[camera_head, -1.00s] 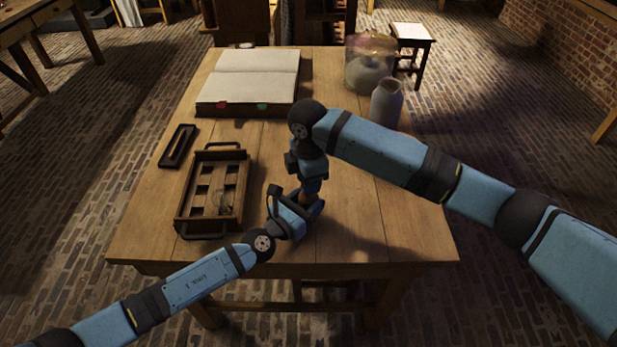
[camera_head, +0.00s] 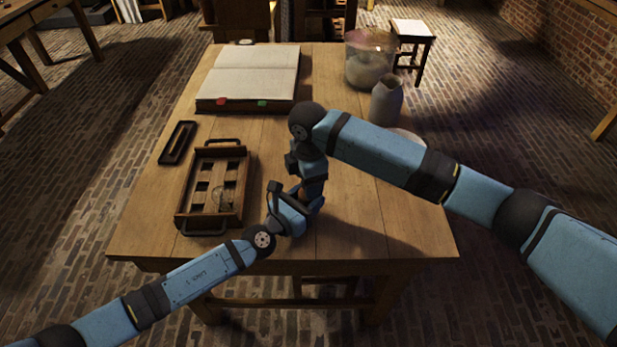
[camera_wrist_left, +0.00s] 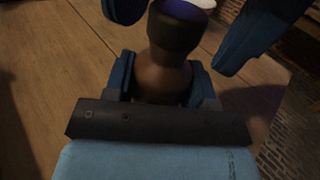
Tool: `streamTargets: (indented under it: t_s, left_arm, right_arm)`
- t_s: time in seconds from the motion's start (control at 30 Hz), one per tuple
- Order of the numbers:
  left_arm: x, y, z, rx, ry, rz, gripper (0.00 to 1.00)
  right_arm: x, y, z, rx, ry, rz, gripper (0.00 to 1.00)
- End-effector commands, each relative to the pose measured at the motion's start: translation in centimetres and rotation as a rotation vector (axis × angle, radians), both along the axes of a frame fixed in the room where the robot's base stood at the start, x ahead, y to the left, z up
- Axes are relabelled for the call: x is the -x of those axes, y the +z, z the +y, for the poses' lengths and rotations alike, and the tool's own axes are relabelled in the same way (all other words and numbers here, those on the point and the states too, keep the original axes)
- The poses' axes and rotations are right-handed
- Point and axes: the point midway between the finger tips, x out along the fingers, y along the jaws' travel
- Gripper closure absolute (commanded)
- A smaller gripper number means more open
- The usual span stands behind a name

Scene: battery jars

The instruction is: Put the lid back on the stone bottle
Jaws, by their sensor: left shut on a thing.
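My left gripper (camera_wrist_left: 165,82) is shut on a brown bottle (camera_wrist_left: 160,78), holding its body close to the palm in the left wrist view. The bottle's dark flared top (camera_wrist_left: 176,27) has a bluish upper face; I cannot tell whether this is the lid or the bare mouth. My right gripper (camera_wrist_left: 185,25) has its blue fingers wide apart on either side of that top, with gaps to both. In the head view both grippers meet over the table's front part, and my arms hide most of the bottle.
A wooden rack (camera_head: 242,172) and a black frame (camera_head: 177,143) lie left on the table (camera_head: 150,220). An open book (camera_head: 247,76) lies behind. A glass jar (camera_head: 369,62) and a grey bottle (camera_head: 386,102) stand at back right. The front right is clear.

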Motion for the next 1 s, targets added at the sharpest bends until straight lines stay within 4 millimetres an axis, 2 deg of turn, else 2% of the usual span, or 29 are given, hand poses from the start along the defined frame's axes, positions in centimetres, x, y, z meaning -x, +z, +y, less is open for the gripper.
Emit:
streamTargets:
  t_s: [0.27,0.37,0.47,0.8,1.0]
  left_arm:
    - [0.0,0.0,0.0,0.0,0.0,0.0,0.92]
    - [0.0,0.0,0.0,0.0,0.0,0.0,0.92]
    - [0.0,0.0,0.0,0.0,0.0,0.0,0.92]
    - [0.0,0.0,0.0,0.0,0.0,0.0,0.92]
    - [0.0,0.0,0.0,0.0,0.0,0.0,0.92]
  right_arm:
    - [0.0,0.1,0.0,0.0,0.0,0.0,0.36]
    - [0.0,0.7,0.0,0.0,0.0,-0.001,0.36]
    - [0.0,2.1,0.0,-0.002,0.001,-0.002,0.36]
    - [0.0,9.1,0.0,-0.001,0.001,-0.003,0.36]
    - [0.0,11.5,0.0,-0.001,0.001,-0.002,0.36]
